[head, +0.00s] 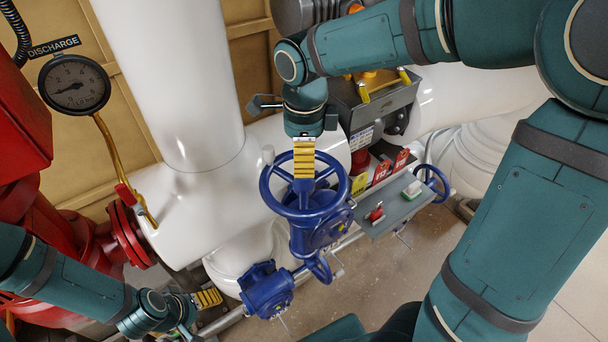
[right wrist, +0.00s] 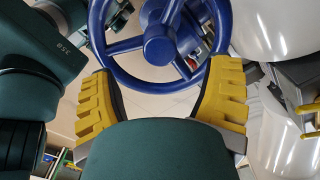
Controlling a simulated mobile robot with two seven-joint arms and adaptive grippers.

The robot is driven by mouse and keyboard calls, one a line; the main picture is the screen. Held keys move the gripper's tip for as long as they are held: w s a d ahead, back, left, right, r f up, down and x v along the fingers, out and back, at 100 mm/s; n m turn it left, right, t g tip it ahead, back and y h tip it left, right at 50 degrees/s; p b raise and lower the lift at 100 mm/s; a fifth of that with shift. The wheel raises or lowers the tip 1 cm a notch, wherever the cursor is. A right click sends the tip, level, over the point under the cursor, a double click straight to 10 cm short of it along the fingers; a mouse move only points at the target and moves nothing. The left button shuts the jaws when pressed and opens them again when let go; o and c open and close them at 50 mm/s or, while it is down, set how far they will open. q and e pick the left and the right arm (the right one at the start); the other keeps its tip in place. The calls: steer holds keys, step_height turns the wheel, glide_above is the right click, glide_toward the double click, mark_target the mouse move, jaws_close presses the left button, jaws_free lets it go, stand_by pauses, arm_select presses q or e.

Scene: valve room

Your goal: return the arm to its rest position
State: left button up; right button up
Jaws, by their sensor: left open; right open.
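My right arm reaches in from the upper right of the head view. Its gripper (head: 304,160) has yellow ribbed fingers over the blue handwheel (head: 268,190) of a valve. In the right wrist view the right gripper (right wrist: 163,72) is open, its two fingers wide apart, with the wheel (right wrist: 107,55) framed between and beyond the tips. I cannot tell whether the fingers touch the rim. My left gripper (head: 208,299) is at the lower left of the head view, open and empty, left of the blue gearbox (head: 266,290).
A small tray (head: 408,209) with red and green-white items sits right of the wheel. A grey box (head: 380,103) with yellow handles is above it. White pipes (head: 175,80) stand behind. A gauge (head: 74,84) and red pipework (head: 125,232) are at left. Open floor (head: 385,270) lies lower right.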

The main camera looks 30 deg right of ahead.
steer(key=m, duration=0.3)
steer(key=shift+m, duration=0.3)
steer(key=shift+f+b, duration=2.6)
steer(key=shift+f, duration=0.7)
